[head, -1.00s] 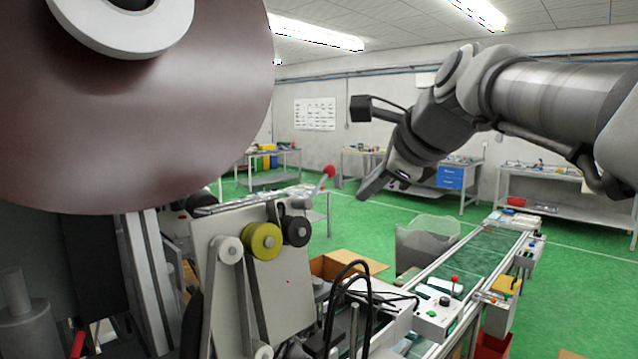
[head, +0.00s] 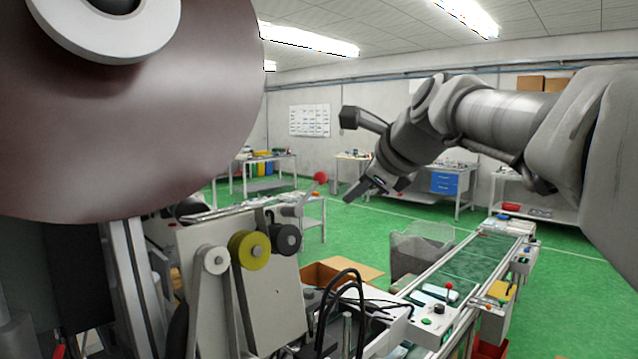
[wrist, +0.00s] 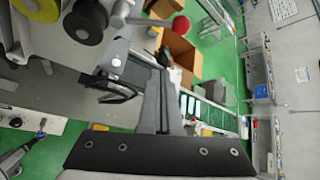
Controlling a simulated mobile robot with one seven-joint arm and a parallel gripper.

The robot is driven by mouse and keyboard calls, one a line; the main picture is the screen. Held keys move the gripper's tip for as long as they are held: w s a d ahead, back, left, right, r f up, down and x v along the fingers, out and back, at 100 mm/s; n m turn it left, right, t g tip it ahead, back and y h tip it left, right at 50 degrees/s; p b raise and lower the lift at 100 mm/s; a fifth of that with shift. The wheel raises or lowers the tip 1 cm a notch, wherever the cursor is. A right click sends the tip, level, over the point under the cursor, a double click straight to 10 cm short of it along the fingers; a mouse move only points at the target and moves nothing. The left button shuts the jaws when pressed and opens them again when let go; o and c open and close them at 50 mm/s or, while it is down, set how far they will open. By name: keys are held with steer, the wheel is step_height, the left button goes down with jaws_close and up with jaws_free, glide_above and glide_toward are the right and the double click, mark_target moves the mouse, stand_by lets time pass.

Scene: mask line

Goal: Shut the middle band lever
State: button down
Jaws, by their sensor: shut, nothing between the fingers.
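A lever with a red ball knob (head: 320,177) stands up behind the grey plate (head: 262,285) that carries the rollers, in the head view. Its grey arm (head: 301,200) leans up to the right. I cannot tell for sure whether this is the middle band lever. My gripper (head: 352,192) is shut and empty, a little right of and slightly below the knob in the picture. A gap shows between them; their difference in depth is unclear.
A large dark red reel (head: 130,130) fills the upper left. A yellow roller (head: 249,250) and a black roller (head: 287,240) sit on the plate. Black cables (head: 345,300) loop up in front. A conveyor (head: 480,255) runs off right, beside an open cardboard box (head: 335,275).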

mark_target(307, 194)
steer(key=w+a+p, duration=0.1)
steer(key=w+a, duration=0.3)
steer(key=shift+a+f+p, duration=0.25)
steer(key=shift+a+p, duration=0.05)
steer(key=shift+p, duration=0.1)
